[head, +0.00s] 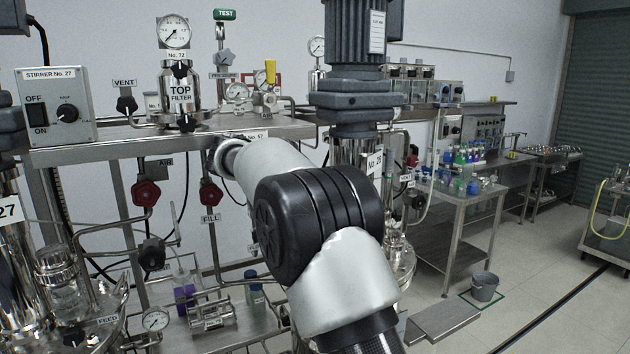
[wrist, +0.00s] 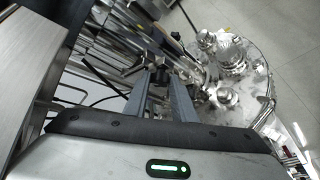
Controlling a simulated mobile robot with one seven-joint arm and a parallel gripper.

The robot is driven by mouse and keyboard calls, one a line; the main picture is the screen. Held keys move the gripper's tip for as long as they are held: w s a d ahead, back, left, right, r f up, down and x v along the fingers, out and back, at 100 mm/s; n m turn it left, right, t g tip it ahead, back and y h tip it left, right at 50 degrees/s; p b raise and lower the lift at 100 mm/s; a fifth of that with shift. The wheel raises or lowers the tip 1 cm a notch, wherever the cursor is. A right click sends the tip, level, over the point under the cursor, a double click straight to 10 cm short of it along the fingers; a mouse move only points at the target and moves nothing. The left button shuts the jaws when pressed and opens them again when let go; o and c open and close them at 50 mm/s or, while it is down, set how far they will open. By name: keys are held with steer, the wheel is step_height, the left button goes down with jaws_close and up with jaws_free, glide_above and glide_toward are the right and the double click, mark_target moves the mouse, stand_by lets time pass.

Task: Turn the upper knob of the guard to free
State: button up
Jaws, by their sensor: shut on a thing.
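In the wrist view, my gripper (wrist: 160,76) reaches in among metal pipes and rods beside a shiny round vessel lid (wrist: 262,75). Its two grey fingers are shut on a small dark part at their tips, which seems to be the upper knob (wrist: 161,66). The fingers cover much of it, so its marks and its angle cannot be read. In the head view my own arm hides the gripper and the knob. I cannot clearly make out the guard in either view.
In the head view a dark motor (head: 350,95) stands above the skid just right of my arm. A steel shelf (head: 95,150) carries the stirrer box (head: 57,105) and top filter (head: 180,92). Red valve handwheels (head: 146,193) hang below. Open floor (head: 545,270) lies right.

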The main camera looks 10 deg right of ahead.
stand_by(0.4)
steer(key=o, duration=1.1)
steer(key=shift+c, duration=0.2)
steer(key=shift+a, duration=0.15)
steer(key=s+a+r+b, duration=0.2)
steer(key=s+a, duration=0.7)
steer(key=a, duration=0.4)
steer(key=shift+a, duration=0.35)
